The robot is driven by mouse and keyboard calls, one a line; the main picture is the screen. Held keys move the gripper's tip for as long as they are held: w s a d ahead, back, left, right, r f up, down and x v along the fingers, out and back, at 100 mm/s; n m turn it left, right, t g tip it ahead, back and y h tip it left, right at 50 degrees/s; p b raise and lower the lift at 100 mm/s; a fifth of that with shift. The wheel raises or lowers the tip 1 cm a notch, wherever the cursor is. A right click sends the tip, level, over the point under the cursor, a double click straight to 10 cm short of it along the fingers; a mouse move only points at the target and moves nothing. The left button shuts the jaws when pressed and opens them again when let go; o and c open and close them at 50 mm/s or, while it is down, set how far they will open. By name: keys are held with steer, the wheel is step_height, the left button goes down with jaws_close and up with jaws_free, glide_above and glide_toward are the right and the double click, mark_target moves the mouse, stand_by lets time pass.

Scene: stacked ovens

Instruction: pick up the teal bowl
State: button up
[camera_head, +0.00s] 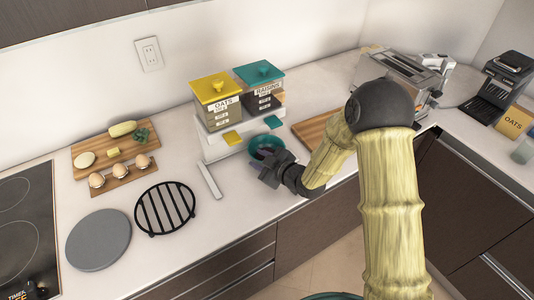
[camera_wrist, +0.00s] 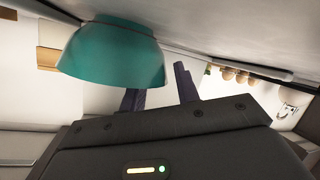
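The teal bowl (camera_head: 256,141) stands upright on the counter in front of the dispensers in the head view. In the wrist view the bowl (camera_wrist: 110,52) is large at upper left, its outer wall showing and the picture turned over. My gripper (camera_head: 267,164) is at the bowl's near right side. In the wrist view my gripper's two dark fingers (camera_wrist: 160,88) are apart with nothing seen between them. The tip of one finger is hidden behind the bowl's wall; the other finger is to the right of the bowl. I cannot tell whether either touches it.
A dispenser stand with a yellow-lidded oats box (camera_head: 212,90) and a teal-lidded box (camera_head: 260,74) is close behind the bowl. A wooden board (camera_head: 318,130) lies to the right. A black trivet (camera_head: 165,208) and grey round plate (camera_head: 98,240) lie left. A toaster (camera_head: 400,75) stands behind my arm.

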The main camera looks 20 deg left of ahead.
steer(key=shift+c, duration=0.3)
jaws_close()
steer(key=shift+d+r, duration=0.1)
steer(key=shift+r, duration=0.05)
steer(key=shift+s+d+r+b, duration=0.1)
steer(key=shift+r+b, duration=0.1)
steer(key=shift+b, duration=0.2)
step_height(320, 180, up, 7)
steer(key=shift+s+d+f+b, duration=0.1)
steer(key=shift+f+b, duration=0.1)
steer(key=shift+b, duration=0.25)
steer(key=s+d+b, duration=1.2)
steer(key=d+b, duration=0.2)
steer(key=shift+s+d, duration=0.3)
steer(key=shift+d, duration=0.05)
steer(key=shift+f, duration=0.1)
